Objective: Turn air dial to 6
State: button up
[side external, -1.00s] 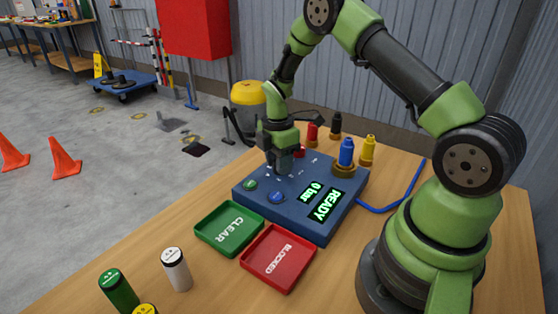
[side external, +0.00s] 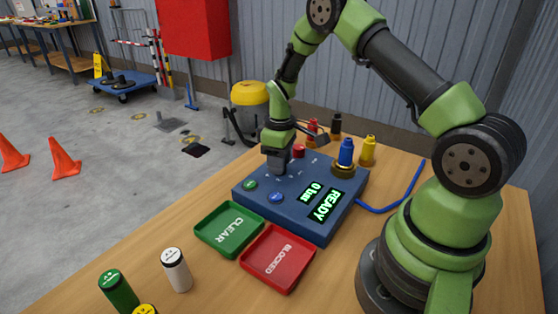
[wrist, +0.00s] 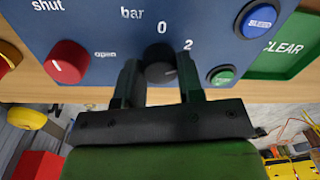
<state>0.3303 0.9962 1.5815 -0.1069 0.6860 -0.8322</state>
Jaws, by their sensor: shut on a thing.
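The air dial (wrist: 161,52) is a dark round knob on the blue control box (wrist: 100,20). In the wrist view the marks "0" and "2" and the word "bar" show near it. My gripper (wrist: 160,76) has one finger on each side of the dial and is shut on it. In the side view my gripper (side external: 276,166) is down at the far left of the box (side external: 295,220) and hides the dial. The box's display (side external: 321,202) reads "READY" and "0 bar". Where the dial points cannot be told.
A red shut/open knob (wrist: 67,62) is beside the dial. Green (side external: 250,184) and blue (side external: 276,197) buttons are close by. Green (side external: 200,232) and red (side external: 262,283) trays lie in front.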

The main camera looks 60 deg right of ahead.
jog(key=m, duration=0.5)
jog(key=shift+m, duration=0.3)
jog(key=m, duration=0.6)
jog(key=shift+s+t, duration=0.1)
jog(key=shift+t, duration=0.2)
jog(key=m, duration=0.5)
jog(key=shift+m, duration=0.4)
jog(key=m, duration=0.5)
jog(key=shift+s+m+h, duration=0.1)
jog(key=shift+m+h, duration=0.2)
jog(key=shift+h, duration=0.1)
jog(key=o, duration=0.9)
jog(key=shift+r, duration=0.1)
